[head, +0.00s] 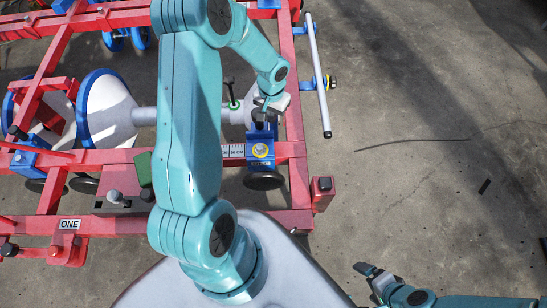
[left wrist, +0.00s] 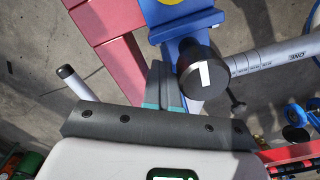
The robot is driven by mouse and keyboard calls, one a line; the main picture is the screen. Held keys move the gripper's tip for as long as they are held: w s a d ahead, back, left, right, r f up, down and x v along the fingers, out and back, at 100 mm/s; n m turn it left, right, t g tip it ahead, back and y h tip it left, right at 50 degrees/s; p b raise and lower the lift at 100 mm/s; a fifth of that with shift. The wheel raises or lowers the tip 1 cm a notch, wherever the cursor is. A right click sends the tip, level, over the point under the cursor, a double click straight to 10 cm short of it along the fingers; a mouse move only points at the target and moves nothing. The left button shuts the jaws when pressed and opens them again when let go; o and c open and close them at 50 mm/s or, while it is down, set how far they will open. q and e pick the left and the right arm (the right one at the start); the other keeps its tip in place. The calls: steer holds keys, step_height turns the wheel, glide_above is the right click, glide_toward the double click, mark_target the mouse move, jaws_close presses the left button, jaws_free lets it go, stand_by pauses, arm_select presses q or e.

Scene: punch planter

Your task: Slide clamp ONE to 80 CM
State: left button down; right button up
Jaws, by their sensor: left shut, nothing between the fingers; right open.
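My left gripper (head: 263,106) is shut and empty at the clamp's far side. In the wrist view its fingers (left wrist: 165,88) are right beside the knob; contact cannot be told. My right gripper (head: 375,279) is open and empty, low over the floor.
White drums with blue rims (head: 105,105) and a grey shaft stand inside the frame. A white bar (head: 318,75) stands off the frame's right side.

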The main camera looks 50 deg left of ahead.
arm_select(q)
steer(key=shift+s+a, duration=1)
steer(key=shift+s, duration=0.2)
steer(key=shift+s+a, duration=0.95)
steer(key=shift+s, duration=0.2)
steer(key=shift+s+a, duration=1.4)
steer(key=shift+s, duration=0.35)
step_height(320, 180, up, 8)
steer(key=p, duration=0.5)
steer(key=shift+w+d+p, duration=0.35)
steer(key=shift+w+d, duration=0.05)
steer(key=shift+w, duration=0.05)
